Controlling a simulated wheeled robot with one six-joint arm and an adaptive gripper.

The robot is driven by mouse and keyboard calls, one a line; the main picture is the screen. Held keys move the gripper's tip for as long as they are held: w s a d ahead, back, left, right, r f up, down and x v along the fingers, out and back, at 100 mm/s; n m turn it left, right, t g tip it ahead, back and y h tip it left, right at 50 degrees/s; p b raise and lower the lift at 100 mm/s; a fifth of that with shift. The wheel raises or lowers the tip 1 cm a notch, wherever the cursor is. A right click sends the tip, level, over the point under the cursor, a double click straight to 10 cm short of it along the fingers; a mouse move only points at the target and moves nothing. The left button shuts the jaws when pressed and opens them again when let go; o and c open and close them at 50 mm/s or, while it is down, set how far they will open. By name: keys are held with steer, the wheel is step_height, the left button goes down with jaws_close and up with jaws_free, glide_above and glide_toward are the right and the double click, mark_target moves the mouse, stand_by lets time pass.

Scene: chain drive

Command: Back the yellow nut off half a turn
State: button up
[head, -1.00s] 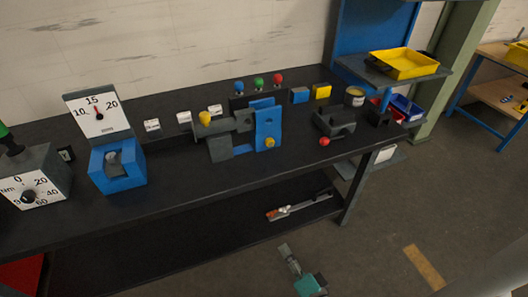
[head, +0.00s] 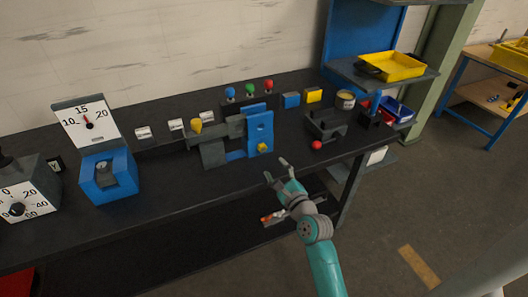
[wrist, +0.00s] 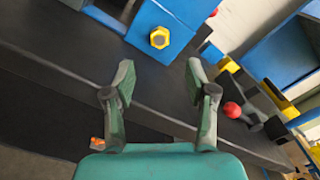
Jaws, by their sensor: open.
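The yellow nut (head: 263,147) sits low on the front face of an upright blue plate (head: 260,128) on the black bench. In the wrist view the yellow nut (wrist: 159,38) shows with a dark centre, on the blue plate (wrist: 150,16). My gripper (head: 276,168) is open and empty in front of the bench edge, below and a little right of the nut. In the wrist view my gripper's fingers (wrist: 160,75) stand wide apart, with the nut ahead between them and beyond the tips. Nothing touches the nut.
A red ball knob (head: 317,145) on a dark fixture stands right of the nut. A yellow knob (head: 196,127) stands to its left. Blue, green and red knobs (head: 250,88) stand behind. The bench front (head: 180,200) is clear.

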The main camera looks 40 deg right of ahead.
mark_target(262, 148)
steer(key=x, duration=1)
steer(key=shift+f, duration=0.1)
steer(key=shift+c, duration=0.2)
jaws_close()
